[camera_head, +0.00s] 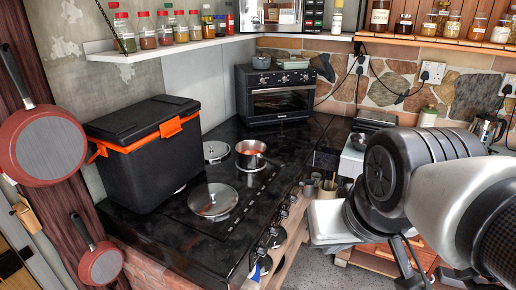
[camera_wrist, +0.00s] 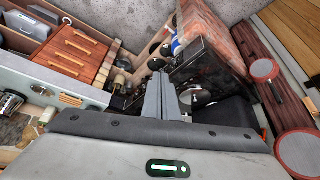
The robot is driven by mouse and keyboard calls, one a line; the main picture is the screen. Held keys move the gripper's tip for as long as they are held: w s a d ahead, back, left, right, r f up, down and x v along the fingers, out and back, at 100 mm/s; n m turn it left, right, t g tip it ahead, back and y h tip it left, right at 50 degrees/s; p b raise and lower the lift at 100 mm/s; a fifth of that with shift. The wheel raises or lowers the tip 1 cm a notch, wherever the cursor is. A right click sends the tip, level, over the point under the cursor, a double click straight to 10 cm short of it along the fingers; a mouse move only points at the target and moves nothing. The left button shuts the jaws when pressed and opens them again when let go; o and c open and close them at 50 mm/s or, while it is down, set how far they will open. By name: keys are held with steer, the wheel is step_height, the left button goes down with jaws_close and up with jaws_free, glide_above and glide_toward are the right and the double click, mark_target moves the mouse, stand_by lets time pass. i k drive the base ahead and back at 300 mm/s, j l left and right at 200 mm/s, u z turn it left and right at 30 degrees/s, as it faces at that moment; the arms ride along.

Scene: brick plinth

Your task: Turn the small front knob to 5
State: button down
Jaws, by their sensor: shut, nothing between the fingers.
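The black stove (camera_head: 240,225) stands in the middle of the head view, with a row of several small knobs (camera_head: 274,231) along its right-hand front edge. I cannot read any marks on the knobs or tell which one is the small front knob. In the wrist view my gripper (camera_wrist: 162,78) has its two grey fingers together and empty. It points toward the stove area, and the stove (camera_wrist: 197,62) shows just beyond and right of the fingers. The fingers appear apart from the knobs. The knobs are not clearly made out in the wrist view.
On the stovetop are a small pan (camera_head: 250,153), a lid (camera_head: 213,201) and a black-and-orange box (camera_head: 145,145). A toaster oven (camera_head: 280,93) stands at the back. My arm fills the lower right. Wooden drawers (camera_wrist: 72,50) stand left in the wrist view. Pans hang at far left (camera_head: 48,145).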

mark_target(293, 199)
steer(key=z, duration=0.2)
steer(key=l+u, duration=0.15)
steer(key=l, duration=0.8)
steer(key=i+l+u, duration=0.1)
steer(key=i+l, duration=0.3)
steer(key=i+l+u, duration=0.15)
steer(key=i+l, duration=0.35)
steer(key=i, duration=0.2)
steer(key=u, duration=0.05)
